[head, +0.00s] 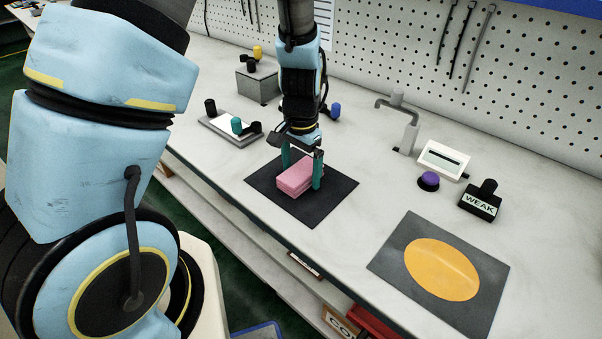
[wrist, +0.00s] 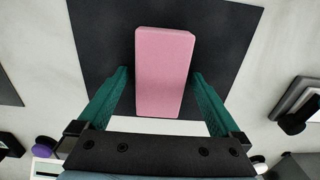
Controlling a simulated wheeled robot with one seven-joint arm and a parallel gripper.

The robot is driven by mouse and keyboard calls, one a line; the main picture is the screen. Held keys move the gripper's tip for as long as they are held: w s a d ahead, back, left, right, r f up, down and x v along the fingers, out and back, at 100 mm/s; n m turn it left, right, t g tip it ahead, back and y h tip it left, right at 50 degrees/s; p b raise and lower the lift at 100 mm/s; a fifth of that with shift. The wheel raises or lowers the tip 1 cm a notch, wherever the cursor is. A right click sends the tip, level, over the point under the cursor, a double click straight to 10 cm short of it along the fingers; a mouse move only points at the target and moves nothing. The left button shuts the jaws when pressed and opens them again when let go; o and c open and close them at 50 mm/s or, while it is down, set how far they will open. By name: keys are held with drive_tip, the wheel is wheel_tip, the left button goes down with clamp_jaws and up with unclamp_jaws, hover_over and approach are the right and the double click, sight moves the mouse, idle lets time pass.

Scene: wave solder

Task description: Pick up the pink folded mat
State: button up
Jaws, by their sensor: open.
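The pink folded mat (head: 294,178) lies on a dark square mat (head: 262,187) on the workbench. My gripper (head: 302,172) is open and points down over it, with one green finger on each side of the pink mat. In the wrist view, the pink mat (wrist: 165,72) lies between the two green fingers of my gripper (wrist: 160,80). A gap shows between each finger and the pink mat there. Whether the fingertips touch the dark mat cannot be told.
A dark mat with an orange oval (head: 440,268) lies to the right. A black block labelled WEAK (head: 480,202), a purple knob (head: 428,181) and a white device (head: 443,160) stand behind it. A tray with small jars (head: 230,127) is at the left. A pegboard (head: 420,60) backs the bench.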

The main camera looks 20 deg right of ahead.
drive_tip(key=shift+f, duration=0.25)
drive_tip(key=shift+c, duration=0.4)
drive_tip(key=c, duration=1.2)
